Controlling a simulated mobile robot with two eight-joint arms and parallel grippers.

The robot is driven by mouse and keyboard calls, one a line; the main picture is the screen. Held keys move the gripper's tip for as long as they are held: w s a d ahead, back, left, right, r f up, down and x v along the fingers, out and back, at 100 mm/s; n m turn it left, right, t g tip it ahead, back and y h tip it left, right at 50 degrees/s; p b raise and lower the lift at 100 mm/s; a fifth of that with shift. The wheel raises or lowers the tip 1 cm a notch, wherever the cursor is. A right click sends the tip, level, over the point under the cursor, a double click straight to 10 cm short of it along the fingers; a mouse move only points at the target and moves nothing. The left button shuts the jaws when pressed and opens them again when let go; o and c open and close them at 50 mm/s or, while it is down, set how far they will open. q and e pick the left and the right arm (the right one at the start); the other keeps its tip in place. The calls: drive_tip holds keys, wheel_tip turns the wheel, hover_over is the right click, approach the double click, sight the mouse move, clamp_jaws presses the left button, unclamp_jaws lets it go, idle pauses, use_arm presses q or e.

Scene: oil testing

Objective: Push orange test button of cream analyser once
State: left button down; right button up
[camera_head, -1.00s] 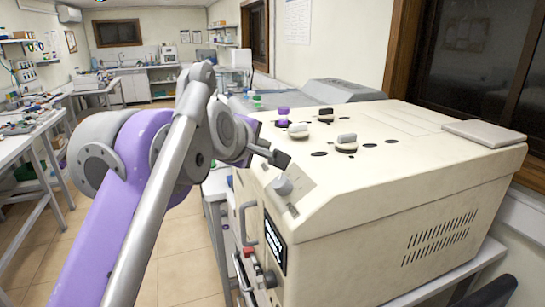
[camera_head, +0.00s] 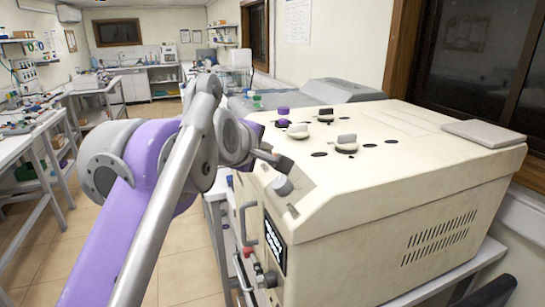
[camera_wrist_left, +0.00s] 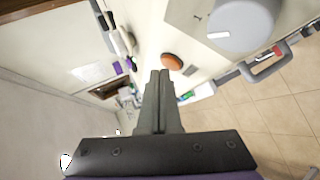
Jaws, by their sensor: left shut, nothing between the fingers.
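The cream analyser (camera_head: 400,190) fills the right half of the head view, and its pale casing (camera_wrist_left: 190,35) also shows in the left wrist view. The orange test button (camera_wrist_left: 172,61) is a round cap on that casing. In the wrist view, the tips of my left gripper (camera_wrist_left: 159,74) lie just below and left of the button; I cannot tell whether they touch it. The left gripper (camera_head: 284,163) is shut and empty. In the head view it is at the analyser's upper front edge, and the button cannot be made out there.
A large grey knob (camera_head: 283,186) sits on the slanted front edge, close to my gripper. Cream knobs (camera_head: 346,146) and a purple knob (camera_head: 283,111) stand on top. A dark display (camera_head: 274,243) and a grey handle (camera_head: 248,222) are on the front face.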

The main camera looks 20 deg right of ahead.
use_arm(q)
drive_tip(key=shift+d+f, duration=0.2)
drive_tip(key=shift+f, duration=0.15)
idle(0.7)
use_arm(e)
drive_tip(key=shift+r, duration=0.1)
use_arm(q)
drive_tip(key=shift+a+r+p, duration=0.45)
drive_tip(key=shift+r+p, duration=0.15)
drive_tip(key=shift+r, duration=0.05)
use_arm(e)
drive_tip(key=shift+w+r, duration=0.15)
drive_tip(key=shift+r, duration=0.45)
use_arm(q)
drive_tip(key=a+r+p, duration=0.1)
drive_tip(key=r, duration=0.1)
drive_tip(key=a+r+p, duration=0.1)
drive_tip(key=a+r, duration=0.1)
drive_tip(key=shift+r+p, duration=0.1)
drive_tip(key=shift+p, duration=0.2)
use_arm(e)
drive_tip(key=r, duration=0.1)
drive_tip(key=w+r, duration=0.1)
drive_tip(key=r, duration=0.1)
drive_tip(key=shift+r, duration=0.25)
use_arm(q)
drive_tip(key=shift+d, duration=0.1)
